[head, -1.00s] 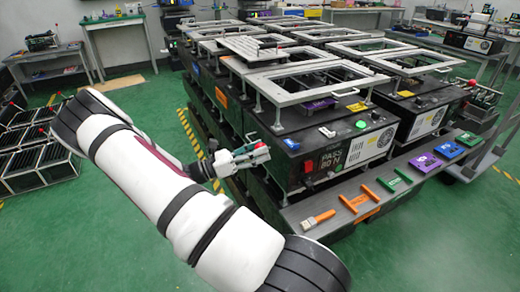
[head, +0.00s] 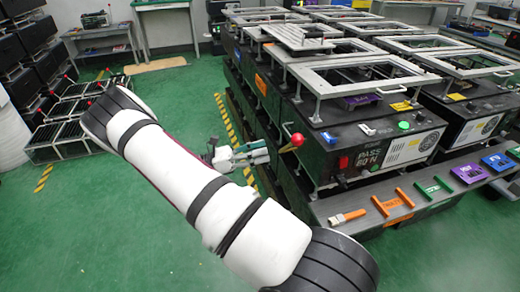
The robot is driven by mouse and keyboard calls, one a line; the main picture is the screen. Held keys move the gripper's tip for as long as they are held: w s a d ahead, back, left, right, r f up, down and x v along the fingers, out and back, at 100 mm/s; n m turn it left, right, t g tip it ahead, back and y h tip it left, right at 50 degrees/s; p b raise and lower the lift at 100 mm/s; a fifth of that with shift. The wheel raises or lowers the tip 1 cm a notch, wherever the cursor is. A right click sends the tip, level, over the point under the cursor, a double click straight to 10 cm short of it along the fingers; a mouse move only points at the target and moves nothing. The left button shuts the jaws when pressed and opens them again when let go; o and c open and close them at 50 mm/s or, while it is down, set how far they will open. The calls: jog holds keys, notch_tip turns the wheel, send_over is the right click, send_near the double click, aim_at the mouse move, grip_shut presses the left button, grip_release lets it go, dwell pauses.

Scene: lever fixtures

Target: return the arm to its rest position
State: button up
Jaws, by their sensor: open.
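My white arm (head: 190,185) stretches across the left and middle of the head view. My gripper (head: 266,153) is small and seen from the side, with green and grey parts. It is open and empty, to the left of the nearest fixture. A red ball knob (head: 297,140) on a lever stands at that fixture's front left corner, just right of the fingertips. A small gap shows between knob and fingers. The nearest fixture (head: 370,158) is a black box with a "PASS 80 N" label and a raised metal frame on top.
A grey ledge (head: 345,215) with orange, green, purple and blue handles runs along the fixtures' front. More fixtures stand behind. Black racks with red knobs (head: 70,110) are at the left. Green floor (head: 130,235) is clear to the left of the fixtures.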

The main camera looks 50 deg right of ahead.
dwell(0.3)
jog(key=s+a+r+m+t+y, duration=0.3)
jog(key=s+a+r+m+y, duration=0.15)
jog(key=a+r, duration=0.3)
jog(key=s+a+r+m+t+y, duration=0.35)
jog(key=s+a+r+y, duration=0.2)
jog(key=a+r, duration=0.2)
jog(key=s+a+r+m+t+y, duration=0.2)
jog(key=s+a+t+y, duration=0.15)
jog(key=s+a, duration=0.3)
jog(key=s+a+r+m+t+y, duration=0.2)
jog(key=s+a+r+m+t, duration=0.1)
jog(key=s+a+t, duration=0.3)
notch_tip(320, 180, up, 16)
jog(key=a+t+p, duration=0.1)
jog(key=p, duration=1.4)
jog(key=shift+r+n, duration=0.25)
jog(key=shift+n, duration=0.05)
